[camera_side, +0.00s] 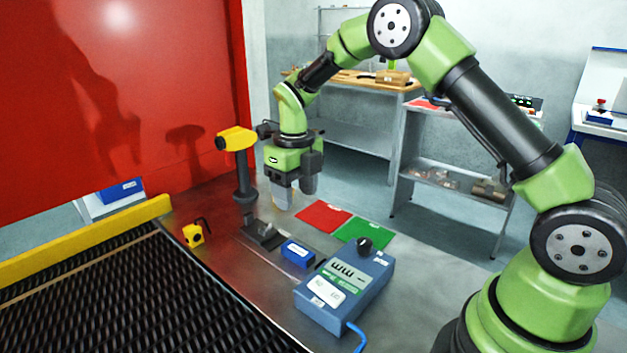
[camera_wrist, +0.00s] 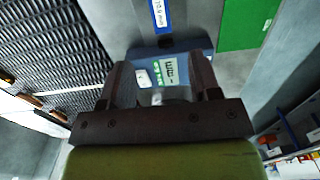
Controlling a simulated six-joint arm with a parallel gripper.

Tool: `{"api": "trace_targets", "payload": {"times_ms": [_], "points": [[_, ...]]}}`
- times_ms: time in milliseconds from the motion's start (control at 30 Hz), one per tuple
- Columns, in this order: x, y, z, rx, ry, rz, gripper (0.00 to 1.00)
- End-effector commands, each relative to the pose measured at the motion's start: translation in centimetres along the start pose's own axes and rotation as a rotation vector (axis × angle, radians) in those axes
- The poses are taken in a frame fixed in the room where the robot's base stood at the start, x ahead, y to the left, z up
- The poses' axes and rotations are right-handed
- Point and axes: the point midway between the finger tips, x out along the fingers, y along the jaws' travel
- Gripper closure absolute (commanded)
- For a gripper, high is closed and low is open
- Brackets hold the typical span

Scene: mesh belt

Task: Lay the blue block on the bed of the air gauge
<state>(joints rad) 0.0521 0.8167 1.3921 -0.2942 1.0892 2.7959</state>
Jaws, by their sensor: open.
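A small blue block (camera_side: 297,253) with a white label sits on a grey strip on the table, just left of the gauge box. What looks like the same block shows at the top edge of the wrist view (camera_wrist: 160,14). The blue gauge box (camera_side: 345,287), marked "mm", has a black knob and a blue hose; it also shows between my fingers in the wrist view (camera_wrist: 146,54). A dark fixture (camera_side: 262,236) stands behind the block; I cannot tell if it is the gauge's bed. My gripper (camera_side: 293,195) is open and empty, raised above the table, fingers down.
A yellow-headed post (camera_side: 238,150) stands left of my gripper. Red (camera_side: 323,216) and green (camera_side: 363,233) mats lie behind the gauge. A small yellow item (camera_side: 193,236) sits near the mesh belt (camera_side: 130,300), which has a yellow rail (camera_side: 85,240).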

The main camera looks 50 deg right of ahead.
Motion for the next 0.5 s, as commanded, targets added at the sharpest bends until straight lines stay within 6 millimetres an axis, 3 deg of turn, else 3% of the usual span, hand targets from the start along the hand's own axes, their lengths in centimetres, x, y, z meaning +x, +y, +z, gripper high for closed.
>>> {"api": "trace_targets", "payload": {"times_ms": [167,267,367,500], "points": [[-0.9,0.1,-0.2,-0.041,-0.012,0.002,0.43],[-3.3,0.4,-0.9,-0.196,-0.052,0.005,0.43],[-7.1,1.0,-2.6,-0.474,-0.123,-0.002,0.43],[-12.3,2.0,-6.6,-0.963,-0.241,-0.059,0.43]]}}
